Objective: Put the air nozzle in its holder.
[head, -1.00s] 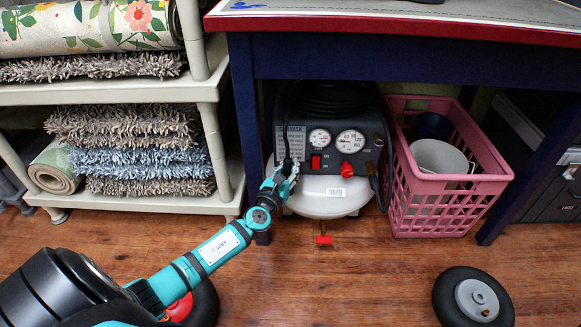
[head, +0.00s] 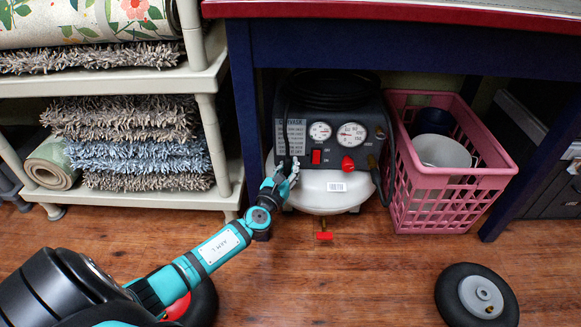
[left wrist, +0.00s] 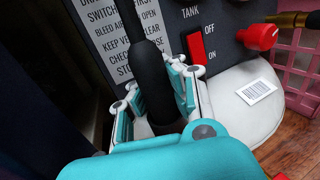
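The air nozzle (left wrist: 150,75) is a black, rounded, elongated piece in the left wrist view. It stands roughly upright between the fingers of my left gripper (left wrist: 155,95), which are closed around it. In the head view my left gripper (head: 284,170) is at the left front of the air compressor (head: 322,195), before its dark panel with two gauges. The nozzle covers part of the panel's printed text. I cannot make out the holder in either view. Whether the nozzle touches the compressor is unclear. My right gripper is out of view.
A dark blue bench (head: 420,52) stands over the compressor, with a leg close left of my gripper. A pink crate (head: 450,205) holding buckets is close on the right. A shelf (head: 215,85) with rugs is at the left. Wooden floor (head: 350,275) is open in front.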

